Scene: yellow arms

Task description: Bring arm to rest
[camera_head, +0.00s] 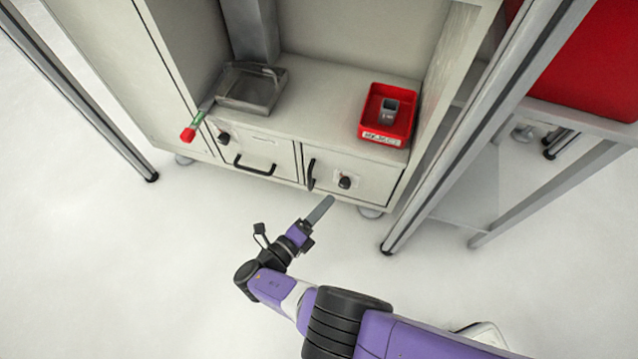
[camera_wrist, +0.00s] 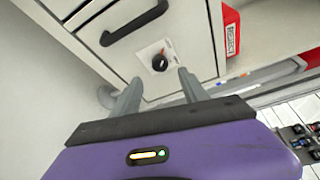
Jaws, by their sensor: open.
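My purple arm reaches out from the lower right in the head view. My gripper (camera_head: 320,210) is in front of the cabinet, over the white floor. In the wrist view my gripper (camera_wrist: 158,84) shows two grey fingers spread apart with nothing between them. The fingers point toward a cabinet drawer front with a black knob (camera_wrist: 159,63) and a black handle (camera_wrist: 134,22). I cannot tell the exact gap between the fingertips and the drawer front.
The cabinet (camera_head: 285,130) holds a red bin (camera_head: 372,105) with a grey part (camera_head: 389,110) inside, and a grey tray (camera_head: 250,88). A red-tipped handle (camera_head: 188,134) juts out at the left. Metal frame posts (camera_head: 480,125) stand at the right. Open floor (camera_head: 130,260) lies left.

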